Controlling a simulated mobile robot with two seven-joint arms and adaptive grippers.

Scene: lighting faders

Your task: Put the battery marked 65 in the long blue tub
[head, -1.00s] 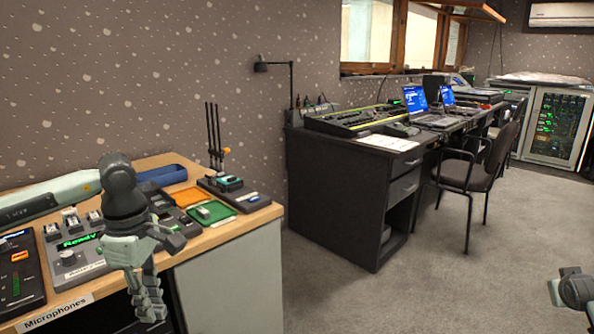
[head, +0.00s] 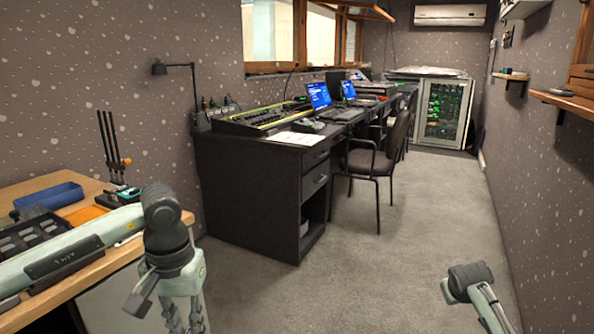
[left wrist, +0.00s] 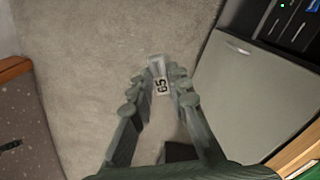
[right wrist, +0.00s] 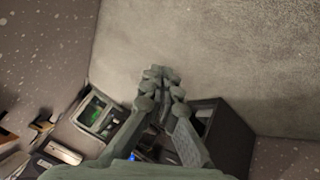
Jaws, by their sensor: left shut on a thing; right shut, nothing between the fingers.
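The battery marked 65 (left wrist: 161,82) is between the fingertips of my left gripper (left wrist: 162,80) in the left wrist view, with its number facing the camera. My left gripper is shut on it, over the carpet in front of the wooden desk. In the head view the left gripper (head: 185,318) hangs at the bottom edge and the battery cannot be made out. The long blue tub (head: 48,199) stands at the back of the wooden desk, left of and beyond the gripper. My right gripper (right wrist: 158,78) is shut and empty, away from the desk.
The wooden desk (head: 95,192) holds an orange tray (head: 84,214) and a stand with tall black rods (head: 112,150). A black desk (head: 248,190) with laptops and a chair (head: 378,160) stand beyond. Carpet is clear on the right. A wall shelf (head: 568,101) juts out at right.

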